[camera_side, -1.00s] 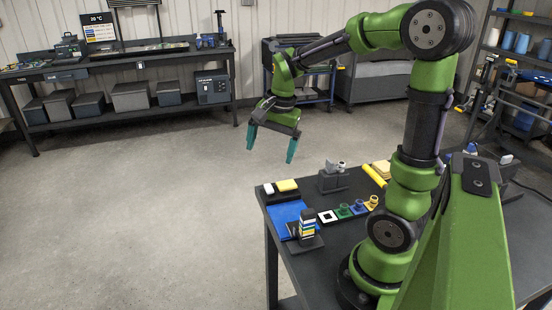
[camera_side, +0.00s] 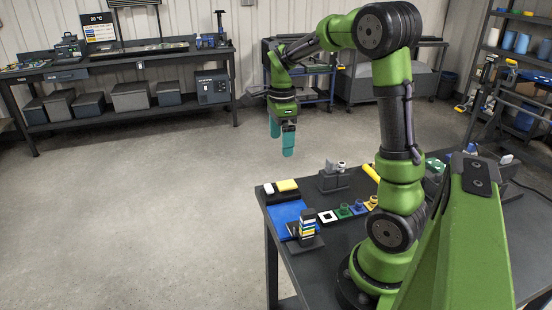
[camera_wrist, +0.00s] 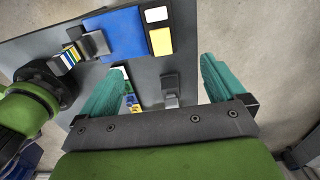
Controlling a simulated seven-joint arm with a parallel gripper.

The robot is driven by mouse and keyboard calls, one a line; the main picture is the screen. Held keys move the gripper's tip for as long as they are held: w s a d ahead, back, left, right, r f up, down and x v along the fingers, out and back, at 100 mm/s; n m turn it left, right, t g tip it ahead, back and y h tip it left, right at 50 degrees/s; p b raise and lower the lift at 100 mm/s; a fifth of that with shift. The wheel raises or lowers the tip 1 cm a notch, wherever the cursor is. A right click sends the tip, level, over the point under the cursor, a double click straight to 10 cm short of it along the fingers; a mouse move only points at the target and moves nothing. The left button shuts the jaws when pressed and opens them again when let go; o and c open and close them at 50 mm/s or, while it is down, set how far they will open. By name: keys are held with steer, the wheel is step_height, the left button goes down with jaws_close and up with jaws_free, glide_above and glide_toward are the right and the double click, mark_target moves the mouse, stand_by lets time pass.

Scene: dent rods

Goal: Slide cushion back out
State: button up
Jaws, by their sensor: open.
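My gripper (camera_side: 282,142) is open and empty, high above the far side of the dark table (camera_side: 280,247). In the wrist view its two teal fingers (camera_wrist: 163,72) are spread wide over the table. A yellow pad (camera_side: 287,185) and a small white block (camera_side: 268,188) lie side by side behind a blue mat (camera_side: 287,215). The wrist view also shows the yellow pad (camera_wrist: 161,41), the white block (camera_wrist: 156,14) and the blue mat (camera_wrist: 115,33). I cannot tell which piece is the cushion. A dark grey vise-like fixture (camera_side: 333,180) stands right of the pad. Nothing touches the fingers.
A dark stand with a stack of striped pieces (camera_side: 307,226) is at the table's front left. A row holds a white square frame (camera_side: 327,216) and green, blue and yellow pieces (camera_side: 357,207). A yellow cylinder (camera_side: 371,172) lies behind. Air around the gripper is clear.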

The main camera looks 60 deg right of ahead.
mark_target(281, 185)
step_height(281, 185, down, 16)
steer(key=shift+f, duration=0.25)
stand_by(0.4)
steer(key=c, duration=1.4)
steer(key=shift+o, duration=0.2)
steer(key=shift+w+d, duration=1.55)
steer(key=shift+d, duration=0.05)
steer(key=o, duration=1.3)
steer(key=shift+o, duration=0.2)
steer(key=shift+r, duration=0.1)
